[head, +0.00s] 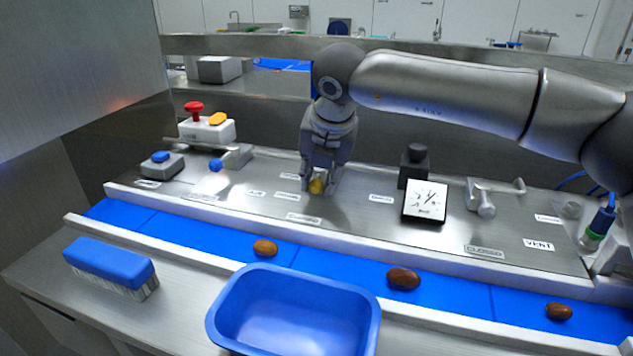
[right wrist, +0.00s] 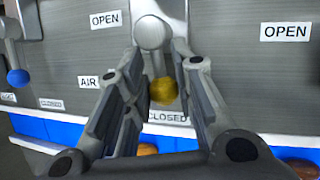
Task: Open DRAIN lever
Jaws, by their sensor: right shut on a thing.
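A lever with a yellow knob (head: 316,187) stands on the steel panel. Its knob also shows in the right wrist view (right wrist: 163,91), pointing toward the CLOSED label (right wrist: 168,116), with an OPEN label (right wrist: 106,19) near the pivot's left. My right gripper (head: 320,184) reaches down over it, its fingers (right wrist: 160,70) on both sides of the knob and shut on it. A label (head: 382,198) to the lever's right is too blurred to read. An AIR label (right wrist: 88,81) is to its left. My left gripper is out of view.
A blue-knobbed lever (head: 216,165) stands left, a silver lever (head: 485,205) by the VENT label (head: 538,244) right. A gauge (head: 425,201) stands between. In front are the blue belt (head: 335,266) with dates, a blue bin (head: 372,305) and a brush (head: 110,265).

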